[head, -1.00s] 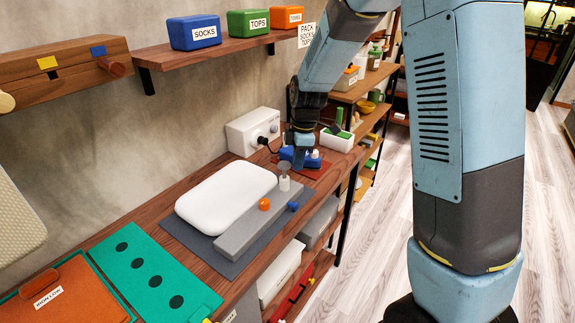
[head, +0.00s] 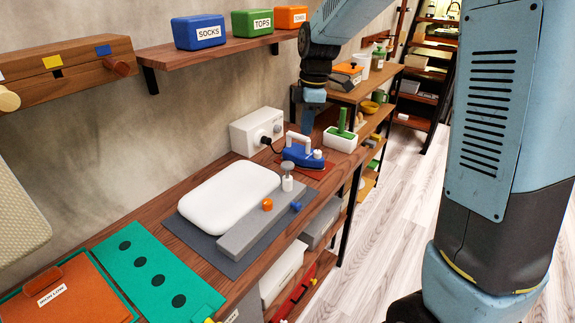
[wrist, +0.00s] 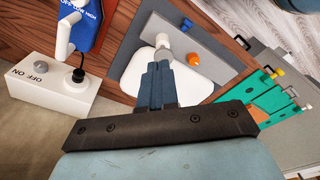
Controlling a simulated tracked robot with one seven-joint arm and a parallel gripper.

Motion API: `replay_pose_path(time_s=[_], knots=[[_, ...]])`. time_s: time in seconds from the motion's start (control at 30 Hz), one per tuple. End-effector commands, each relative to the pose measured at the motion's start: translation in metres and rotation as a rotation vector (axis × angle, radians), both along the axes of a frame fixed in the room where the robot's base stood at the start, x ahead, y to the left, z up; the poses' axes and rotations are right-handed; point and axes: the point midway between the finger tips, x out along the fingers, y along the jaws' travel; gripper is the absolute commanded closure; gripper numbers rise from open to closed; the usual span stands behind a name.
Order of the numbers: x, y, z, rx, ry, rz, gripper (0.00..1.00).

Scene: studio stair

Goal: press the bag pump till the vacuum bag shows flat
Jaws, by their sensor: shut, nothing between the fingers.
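The white vacuum bag (head: 228,196) lies puffed and rounded on a dark grey mat (head: 195,241); it partly shows behind my fingers in the wrist view (wrist: 130,72). Along its right side runs a grey bar (head: 245,236). The pump (head: 287,184), with a white barrel and grey knob on top, stands upright at the bar's far end. An orange knob (head: 267,204) and a blue knob (head: 296,206) sit nearby. My gripper (head: 305,127) is shut and empty, raised above and beyond the pump. In the wrist view my fingers (wrist: 158,72) point toward the pump (wrist: 163,50), apparently apart from it.
A blue iron (head: 303,153) stands on a red pad between my gripper and the pump. A white switch box (head: 256,131) is against the wall, a white tray with a green-handled tool (head: 341,138) to the right. A shelf with labelled boxes (head: 199,32) hangs above; a teal board (head: 158,272) lies nearer.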

Motion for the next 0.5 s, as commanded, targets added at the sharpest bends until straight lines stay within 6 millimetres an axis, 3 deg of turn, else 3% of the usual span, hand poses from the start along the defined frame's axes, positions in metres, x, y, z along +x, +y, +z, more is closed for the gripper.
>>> replay_pose_path(time_s=[0.2,0.5], knots=[[0.000,-0.002,0.016,0.000,0.000,0.000,1.00],[0.000,-0.002,0.018,0.000,0.000,0.000,1.00]])
